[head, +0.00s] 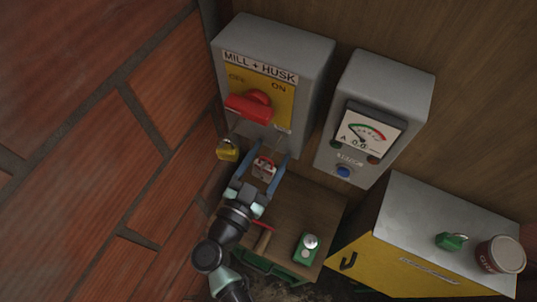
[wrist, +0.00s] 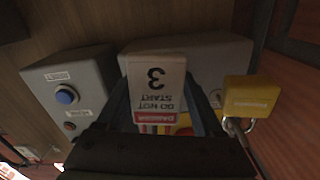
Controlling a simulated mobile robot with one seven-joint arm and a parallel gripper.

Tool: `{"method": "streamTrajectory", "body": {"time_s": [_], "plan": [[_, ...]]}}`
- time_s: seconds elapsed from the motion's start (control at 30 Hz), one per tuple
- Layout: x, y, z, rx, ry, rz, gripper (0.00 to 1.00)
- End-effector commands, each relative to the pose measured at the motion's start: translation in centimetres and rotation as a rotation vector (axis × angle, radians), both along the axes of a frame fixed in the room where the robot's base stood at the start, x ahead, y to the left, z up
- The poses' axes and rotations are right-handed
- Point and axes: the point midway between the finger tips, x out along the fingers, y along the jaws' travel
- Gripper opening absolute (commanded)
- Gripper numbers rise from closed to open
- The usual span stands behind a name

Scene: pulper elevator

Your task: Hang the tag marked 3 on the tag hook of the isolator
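My gripper (head: 264,172) has its two blue fingers on either side of a white tag (head: 263,168) with a red band. In the wrist view the tag (wrist: 157,88) shows a 3 and "DO NOT START", upside down, between the fingers. The isolator (head: 316,62) is a grey box labelled "MILL + HUSK" with a yellow plate and a red handle (head: 250,106), its long end towards OFF. The tag is below the isolator's lower edge in the head view. A yellow padlock (head: 228,150) hangs left of the tag, also in the wrist view (wrist: 250,97). I cannot make out the tag hook clearly.
A grey meter box (head: 395,85) with a blue button is right of the isolator. A brick wall (head: 80,120) is close on the left.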

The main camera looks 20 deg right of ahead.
Motion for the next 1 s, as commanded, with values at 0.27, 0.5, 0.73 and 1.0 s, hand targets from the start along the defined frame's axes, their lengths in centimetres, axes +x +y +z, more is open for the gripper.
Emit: {"method": "streamTrajectory", "body": {"time_s": [0.27, 0.5, 0.73, 1.0], "plan": [[0.0, 0.0, 0.0, 0.0, 0.0, 0.0, 0.91], [-0.5, 0.6, -0.1, -0.001, 0.001, 0.002, 0.91], [-3.2, 4.1, -0.4, 0.001, 0.001, 0.003, 0.91], [-6.6, 8.4, -0.4, 0.001, 0.001, 0.002, 0.91]]}}
